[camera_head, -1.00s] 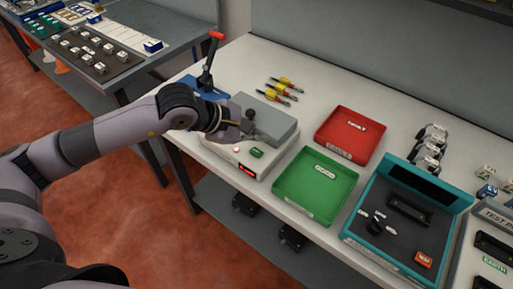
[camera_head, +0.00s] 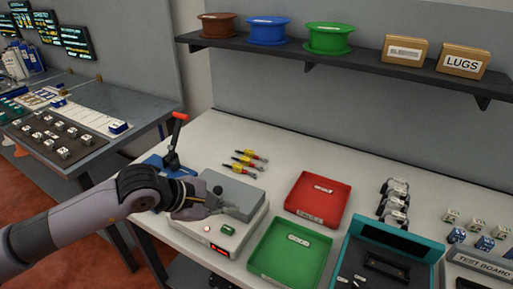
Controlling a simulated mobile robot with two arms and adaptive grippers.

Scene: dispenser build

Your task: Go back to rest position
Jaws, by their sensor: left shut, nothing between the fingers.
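My left gripper (camera_head: 208,205) is shut and empty. It is at the grey and white box-shaped device (camera_head: 235,197) with the red display, at the near left edge of its grey top; I cannot tell whether it touches. My left arm (camera_head: 75,225) reaches in from the left, across the front of the bench. My right gripper is not in view.
A blue press with a red-tipped lever (camera_head: 174,145) stands just behind my left wrist. The red tray (camera_head: 340,208) and green tray (camera_head: 265,262) lie to the right, beside a teal tester (camera_head: 425,250). A dark shelf (camera_head: 300,58) with spools and boxes hangs above.

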